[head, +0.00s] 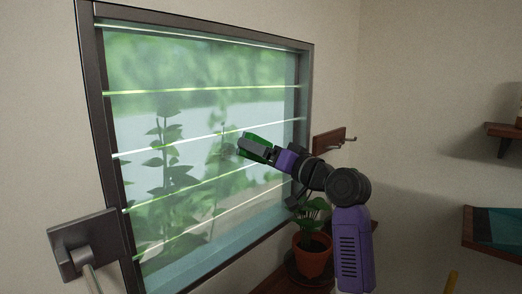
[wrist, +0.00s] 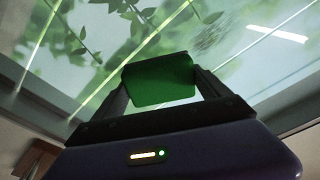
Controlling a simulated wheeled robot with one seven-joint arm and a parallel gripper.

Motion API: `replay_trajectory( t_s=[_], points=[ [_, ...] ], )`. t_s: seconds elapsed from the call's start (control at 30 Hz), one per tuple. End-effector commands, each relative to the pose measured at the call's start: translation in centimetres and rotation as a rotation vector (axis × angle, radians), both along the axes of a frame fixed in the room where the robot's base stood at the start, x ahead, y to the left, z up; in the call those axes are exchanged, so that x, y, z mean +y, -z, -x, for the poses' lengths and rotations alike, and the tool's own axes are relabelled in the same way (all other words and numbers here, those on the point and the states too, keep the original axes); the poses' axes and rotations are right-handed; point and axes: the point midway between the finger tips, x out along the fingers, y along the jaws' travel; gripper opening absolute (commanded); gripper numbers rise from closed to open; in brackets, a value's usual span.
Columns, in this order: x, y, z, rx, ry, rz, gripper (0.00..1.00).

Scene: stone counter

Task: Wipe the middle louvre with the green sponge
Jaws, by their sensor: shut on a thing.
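A louvred window (head: 90,110) with several glass louvres fills the left of the head view; bright lines mark the louvre edges. The middle louvre (head: 140,172) lies just below the middle bright line. My gripper (head: 254,147) is shut on the green sponge (head: 262,138), in front of this louvre toward its right side. In the wrist view the sponge (wrist: 158,80) sits between the two fingers, facing the glass. A greyish smudge (wrist: 207,37) shows on the glass beyond the sponge, to its upper right. I cannot tell whether the sponge touches the glass.
A potted plant (head: 312,257) stands below my arm, by the window's lower right. A wooden hook rack (head: 328,140) is on the wall right of the window. A grey crank fitting (head: 84,245) is at lower left. Shelves (head: 506,131) are far right.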

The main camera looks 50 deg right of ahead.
Motion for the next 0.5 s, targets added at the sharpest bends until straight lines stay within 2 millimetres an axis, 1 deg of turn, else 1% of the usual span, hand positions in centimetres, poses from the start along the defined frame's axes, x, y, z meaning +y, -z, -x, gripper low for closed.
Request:
replay_trajectory(
  t_s=[0.03,0.27,0.5],
  points=[
    [0.6,-0.1,-0.1,0.000,-0.004,0.000,0.53],
    [2.5,-0.2,0.0,-0.001,-0.004,0.001,0.53],
    [3.2,-0.1,0.0,-0.001,-0.003,0.000,0.53]
  ],
)
